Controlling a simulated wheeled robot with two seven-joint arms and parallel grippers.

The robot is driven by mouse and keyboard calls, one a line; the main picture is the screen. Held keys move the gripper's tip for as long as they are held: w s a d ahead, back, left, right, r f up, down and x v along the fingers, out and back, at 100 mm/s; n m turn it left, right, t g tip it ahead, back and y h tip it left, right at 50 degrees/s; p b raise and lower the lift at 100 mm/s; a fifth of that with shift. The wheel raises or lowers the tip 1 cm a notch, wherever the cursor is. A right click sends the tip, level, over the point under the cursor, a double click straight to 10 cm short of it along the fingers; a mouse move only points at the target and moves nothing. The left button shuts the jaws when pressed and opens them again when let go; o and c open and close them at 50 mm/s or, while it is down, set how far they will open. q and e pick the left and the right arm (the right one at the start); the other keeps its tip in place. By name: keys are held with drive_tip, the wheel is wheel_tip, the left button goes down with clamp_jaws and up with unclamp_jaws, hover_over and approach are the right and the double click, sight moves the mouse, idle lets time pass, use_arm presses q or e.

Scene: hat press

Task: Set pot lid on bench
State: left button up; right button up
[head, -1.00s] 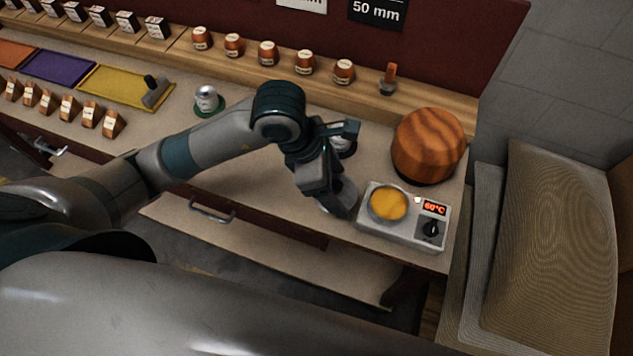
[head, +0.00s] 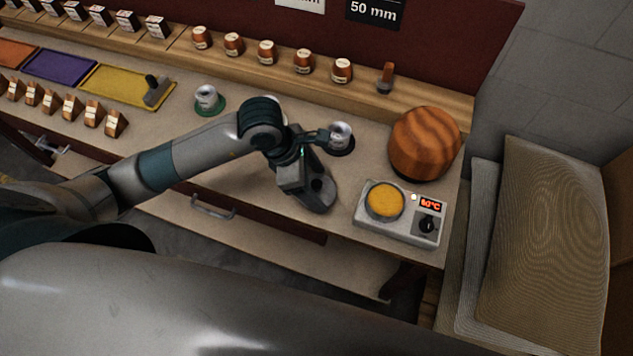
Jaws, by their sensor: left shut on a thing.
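The glue pot with yellow contents (head: 385,201) sits uncovered in a grey heater (head: 398,229) on the bench (head: 250,185) at the right. The pot lid (head: 323,200), a grey round disc, is partly hidden under my left gripper (head: 314,187), left of the heater and apart from it. My left gripper is shut on the lid, its fingers mostly hidden by the wrist. The lid is low over the bench near its front edge; I cannot tell whether it touches. My right gripper is not in view.
A wooden hat block (head: 425,143) stands behind the heater. A small silver pot on a dark base (head: 340,138) stands just behind my gripper, another on a green base (head: 208,99) farther left. The bench left of my gripper is largely clear.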

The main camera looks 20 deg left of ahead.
use_arm(q)
drive_tip(key=shift+f, duration=0.6)
drive_tip(key=shift+f, duration=0.15)
drive_tip(key=o, duration=1.1)
drive_tip(key=shift+c, duration=0.2)
